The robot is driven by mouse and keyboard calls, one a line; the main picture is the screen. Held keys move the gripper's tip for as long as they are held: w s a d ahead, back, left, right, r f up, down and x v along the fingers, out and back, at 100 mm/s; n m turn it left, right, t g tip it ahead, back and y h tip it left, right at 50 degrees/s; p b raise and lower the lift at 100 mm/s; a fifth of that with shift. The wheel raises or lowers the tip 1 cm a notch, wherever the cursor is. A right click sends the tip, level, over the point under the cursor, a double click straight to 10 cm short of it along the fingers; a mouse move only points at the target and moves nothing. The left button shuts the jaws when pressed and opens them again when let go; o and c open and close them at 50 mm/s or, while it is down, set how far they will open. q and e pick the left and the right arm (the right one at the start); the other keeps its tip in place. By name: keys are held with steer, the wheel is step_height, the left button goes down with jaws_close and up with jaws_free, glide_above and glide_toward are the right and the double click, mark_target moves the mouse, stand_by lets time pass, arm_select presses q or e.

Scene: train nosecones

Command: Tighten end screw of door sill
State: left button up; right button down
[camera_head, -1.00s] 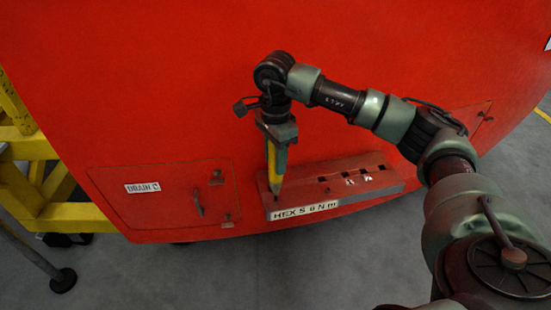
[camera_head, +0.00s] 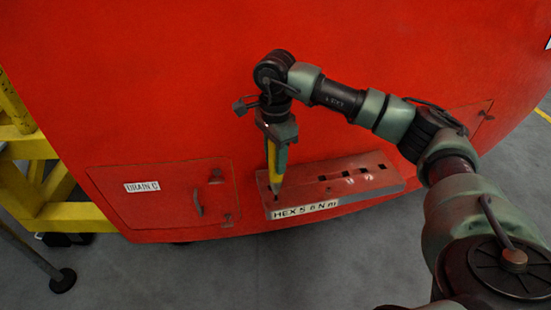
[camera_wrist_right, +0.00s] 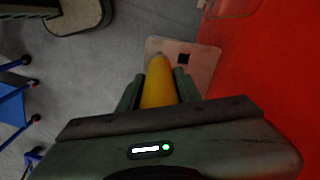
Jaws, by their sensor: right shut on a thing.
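The door sill (camera_head: 385,180) is a red ledge low on the red nosecone, with several dark square holes along its top and a white label (camera_head: 305,210) reading about "HEX 5 8 Nm". My right gripper (camera_head: 278,140) is shut on a yellow tool (camera_head: 272,172) that points down. The tool's dark tip is at the hole at the sill's left end; the screw itself is hidden. In the right wrist view the yellow tool (camera_wrist_right: 158,85) lies between the fingers (camera_wrist_right: 158,92), and the sill's end (camera_wrist_right: 200,62) with one dark hole shows beyond it. My left gripper is out of view.
A panel labelled "DRAIN C" (camera_head: 150,200) with a handle is left of the sill. A yellow frame (camera_head: 45,190) stands at the far left, with a dark-footed post (camera_head: 62,280) before it. Grey floor (camera_head: 250,275) below is clear.

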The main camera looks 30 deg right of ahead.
steer(key=shift+f+b, duration=0.35)
steer(key=shift+b, duration=0.45)
stand_by(1.9)
steer(key=shift+r, duration=0.1)
steer(key=shift+w+r+p, duration=0.1)
steer(key=shift+r+p, duration=0.5)
steer(key=shift+r, duration=0.1)
steer(key=shift+r+p, duration=1.2)
steer(key=shift+r, duration=0.8)
